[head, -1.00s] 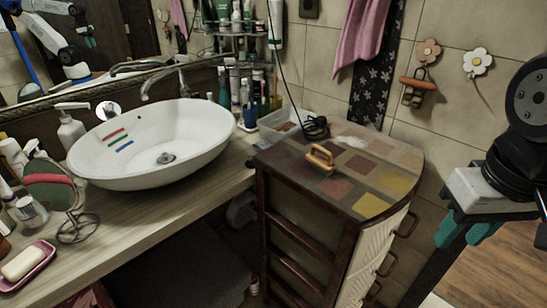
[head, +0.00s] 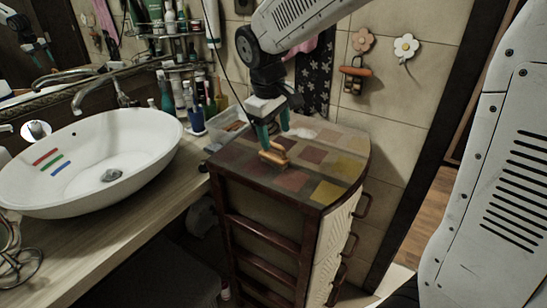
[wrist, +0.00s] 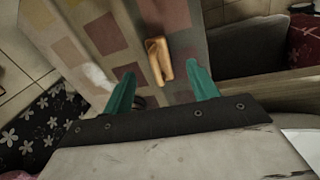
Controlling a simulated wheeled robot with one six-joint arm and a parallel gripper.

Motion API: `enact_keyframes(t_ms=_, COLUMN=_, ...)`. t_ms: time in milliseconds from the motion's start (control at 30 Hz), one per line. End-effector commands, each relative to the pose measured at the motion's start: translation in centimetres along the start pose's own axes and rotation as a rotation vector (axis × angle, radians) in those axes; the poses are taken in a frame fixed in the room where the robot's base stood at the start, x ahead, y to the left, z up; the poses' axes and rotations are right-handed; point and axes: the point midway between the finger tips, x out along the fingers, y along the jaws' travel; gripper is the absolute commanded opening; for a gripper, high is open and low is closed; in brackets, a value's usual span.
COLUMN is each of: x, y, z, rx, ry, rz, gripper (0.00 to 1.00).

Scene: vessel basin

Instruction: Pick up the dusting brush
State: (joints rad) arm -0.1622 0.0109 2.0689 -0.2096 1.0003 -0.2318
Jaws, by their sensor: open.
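The dusting brush, seen as a tan wooden handle (head: 273,156), lies on the patchwork-patterned top of the dark wooden cabinet (head: 290,182). My gripper (head: 273,130) points down above it with teal fingers apart and nothing held. In the wrist view the brush (wrist: 158,60) shows between and just beyond the two open fingertips (wrist: 162,76). The fingers seem close to the brush, but I cannot tell whether they touch it. One finger partly overlaps the brush area in the head view.
A white basin (head: 90,160) stands on the wooden counter left of the cabinet. A clear tray (head: 228,130) and bottles (head: 192,100) stand behind. A white patch (head: 302,133) lies on the cabinet top. Flower hooks (head: 406,47) are on the tiled wall, one with a brown item.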

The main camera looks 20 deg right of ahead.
Motion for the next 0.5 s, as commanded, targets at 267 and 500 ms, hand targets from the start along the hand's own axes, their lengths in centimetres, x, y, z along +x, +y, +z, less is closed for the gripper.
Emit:
enact_keyframes(t_ms=267, x=2.7, y=0.0, z=-1.4, rx=-0.031, ry=-0.006, rz=0.006, gripper=0.59)
enact_keyframes(t_ms=500, x=5.7, y=0.2, z=-0.9, rx=-0.029, ry=-0.006, rz=0.005, gripper=0.59)
